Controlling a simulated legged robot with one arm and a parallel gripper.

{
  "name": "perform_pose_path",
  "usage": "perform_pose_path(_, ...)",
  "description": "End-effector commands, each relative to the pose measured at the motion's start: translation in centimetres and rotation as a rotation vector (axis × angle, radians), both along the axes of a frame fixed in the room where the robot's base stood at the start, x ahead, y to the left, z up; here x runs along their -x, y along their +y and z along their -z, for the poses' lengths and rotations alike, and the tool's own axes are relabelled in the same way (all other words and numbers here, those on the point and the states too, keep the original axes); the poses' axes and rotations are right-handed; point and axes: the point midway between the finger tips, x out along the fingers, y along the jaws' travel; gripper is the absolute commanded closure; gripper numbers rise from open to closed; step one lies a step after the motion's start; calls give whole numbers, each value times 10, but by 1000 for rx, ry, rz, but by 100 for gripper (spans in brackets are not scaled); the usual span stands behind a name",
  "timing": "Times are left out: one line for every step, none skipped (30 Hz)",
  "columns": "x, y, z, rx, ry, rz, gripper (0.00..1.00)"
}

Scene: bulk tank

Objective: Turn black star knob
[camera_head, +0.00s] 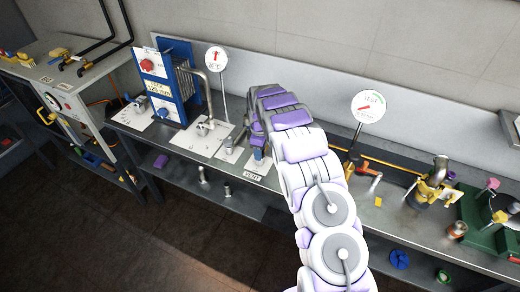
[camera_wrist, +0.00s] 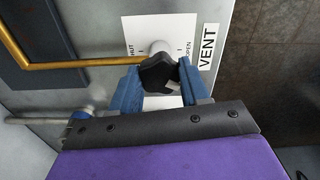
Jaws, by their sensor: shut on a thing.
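The black star knob (camera_wrist: 157,74) shows in the wrist view on a light round stem in front of a white plate (camera_wrist: 170,28) marked SHUT and OPEN, partly cut off or covered. My gripper (camera_wrist: 158,82) has its two blue fingers on either side of the knob and is shut on it. The fingers hide the knob's sides. In the head view my gripper (camera_head: 258,156) reaches down to the bench above the VENT label (camera_head: 252,177), and the knob itself is hidden there by my arm.
A brass-coloured pipe (camera_wrist: 85,64) runs up to the knob's valve. A blue plate unit (camera_head: 165,85) and a round gauge (camera_head: 216,60) stand left of my arm. A TEST gauge (camera_head: 368,106) stands to its right. A lower shelf (camera_head: 225,192) holds small metal parts.

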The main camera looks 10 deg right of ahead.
Motion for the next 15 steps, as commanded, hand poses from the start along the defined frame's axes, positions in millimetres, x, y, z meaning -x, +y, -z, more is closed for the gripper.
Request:
perform_pose_path(-2,2,-3,-1,-5,36,85)
perform_pose_path(-2,2,-3,-2,-5,63,85)
perform_pose_path(-1,2,-3,-1,-5,100,85)
perform_pose_path(-1,2,-3,-2,-4,129,85)
perform_pose_path(-1,1,-3,-2,-4,158,85)
perform_pose_path(-1,1,-3,-2,-4,197,85)
perform_pose_path(-1,1,-3,-2,-4,225,85)
perform_pose_path(-1,1,-3,-1,-5,253,85)
perform_pose_path(-1,2,-3,-1,-5,290,85)
perform_pose_path(-1,2,-3,-1,-5,319,85)
perform_pose_path(-1,2,-3,-1,-6,347,85)
perform_pose_path(-1,1,-3,-1,-6,387,85)
perform_pose_path(-1,1,-3,-1,-6,415,85)
perform_pose_path(-1,1,-3,-2,-7,444,85)
perform_pose_path(-2,1,-3,-2,-7,482,85)
